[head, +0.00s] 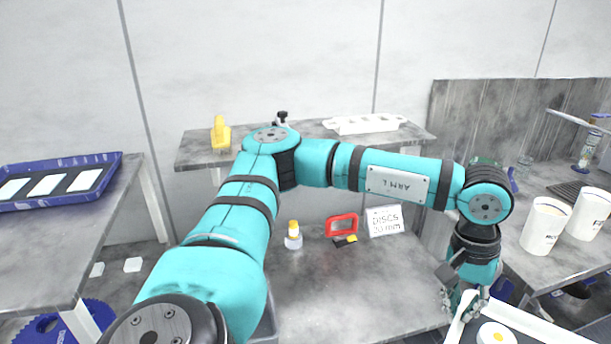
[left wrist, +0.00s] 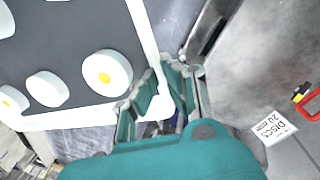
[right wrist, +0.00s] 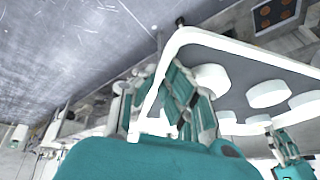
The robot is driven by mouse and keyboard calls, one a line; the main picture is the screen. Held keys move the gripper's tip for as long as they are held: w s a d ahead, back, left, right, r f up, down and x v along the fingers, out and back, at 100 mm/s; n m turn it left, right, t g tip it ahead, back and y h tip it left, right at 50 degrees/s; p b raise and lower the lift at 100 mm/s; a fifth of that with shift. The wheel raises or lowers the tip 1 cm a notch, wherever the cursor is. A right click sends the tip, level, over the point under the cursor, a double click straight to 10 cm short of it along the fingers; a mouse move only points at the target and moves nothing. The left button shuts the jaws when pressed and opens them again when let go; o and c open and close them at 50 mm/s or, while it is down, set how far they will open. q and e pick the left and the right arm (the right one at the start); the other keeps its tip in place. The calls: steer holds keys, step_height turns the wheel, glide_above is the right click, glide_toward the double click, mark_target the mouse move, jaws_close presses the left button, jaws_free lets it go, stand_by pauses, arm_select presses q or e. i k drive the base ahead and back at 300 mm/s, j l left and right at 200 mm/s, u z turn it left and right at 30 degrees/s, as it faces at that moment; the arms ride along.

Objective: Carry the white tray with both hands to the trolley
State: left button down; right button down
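The white tray (head: 548,324) shows in part at the lower right of the head view, with a white rim, a dark floor and white discs with yellow centres. The left wrist view shows its rim (left wrist: 143,25) and several discs. My left gripper (head: 464,300) is at the tray's near left edge, its fingers (left wrist: 166,95) closed about the rim. In the right wrist view, the fingers of my right gripper (right wrist: 160,100) straddle the rim (right wrist: 235,46) near a corner; my left gripper (right wrist: 287,150) shows at the far side. I cannot single out the trolley.
A workbench (head: 335,290) holds a sign (head: 384,220), a red frame (head: 341,225) and a yellow-capped bottle (head: 293,236). White cups (head: 546,225) stand on the right bench (head: 530,262), close to the tray. A blue tray (head: 108,167) lies on the left table (head: 60,235).

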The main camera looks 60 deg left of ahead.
mark_target(362, 297)
steer(key=i+j+u, duration=0.1)
steer(key=u, duration=0.35)
steer(key=i+u, duration=0.55)
steer(key=u, duration=0.3)
steer(key=i+l+u, duration=0.15)
steer(key=u, duration=0.3)
